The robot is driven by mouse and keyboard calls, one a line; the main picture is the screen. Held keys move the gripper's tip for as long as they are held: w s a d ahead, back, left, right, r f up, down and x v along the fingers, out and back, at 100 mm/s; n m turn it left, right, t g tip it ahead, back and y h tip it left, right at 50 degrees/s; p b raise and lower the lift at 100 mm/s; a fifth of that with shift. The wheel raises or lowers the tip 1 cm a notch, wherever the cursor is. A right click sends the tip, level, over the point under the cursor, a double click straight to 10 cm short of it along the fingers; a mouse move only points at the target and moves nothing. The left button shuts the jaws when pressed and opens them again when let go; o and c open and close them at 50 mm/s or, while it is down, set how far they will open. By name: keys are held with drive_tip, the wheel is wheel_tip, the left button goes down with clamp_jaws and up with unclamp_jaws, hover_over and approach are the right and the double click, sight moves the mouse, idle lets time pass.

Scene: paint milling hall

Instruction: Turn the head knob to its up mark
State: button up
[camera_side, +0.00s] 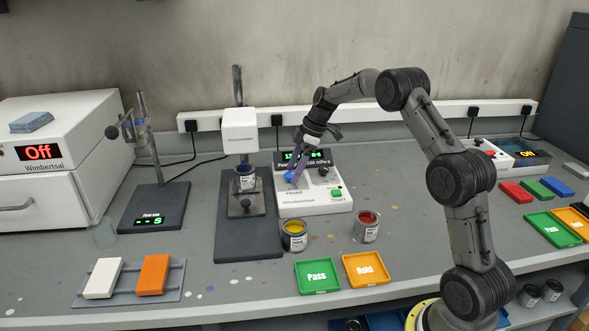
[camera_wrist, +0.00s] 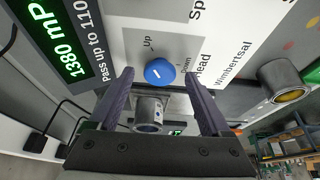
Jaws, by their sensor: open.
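The head knob (camera_wrist: 160,72) is a round blue knob with a short white line on the white instrument (camera_wrist: 240,15). "Up" and "Down" marks and the word "Head" are printed beside it. I cannot tell for sure which mark the line points at. In the side view the blue knob (camera_side: 290,177) sits at the left of the instrument (camera_side: 312,207). My gripper (camera_wrist: 159,75) is open, with one finger on either side of the knob. In the side view my gripper (camera_side: 298,167) points down at it. Contact cannot be made out.
A black knob (camera_side: 323,171) and a green Start button (camera_side: 336,193) are to the right. The viscometer head (camera_side: 240,123) and its pot (camera_side: 246,180) stand on the left.

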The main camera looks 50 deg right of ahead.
drive_tip(key=v, duration=1.4)
drive_tip(key=shift+a, duration=0.1)
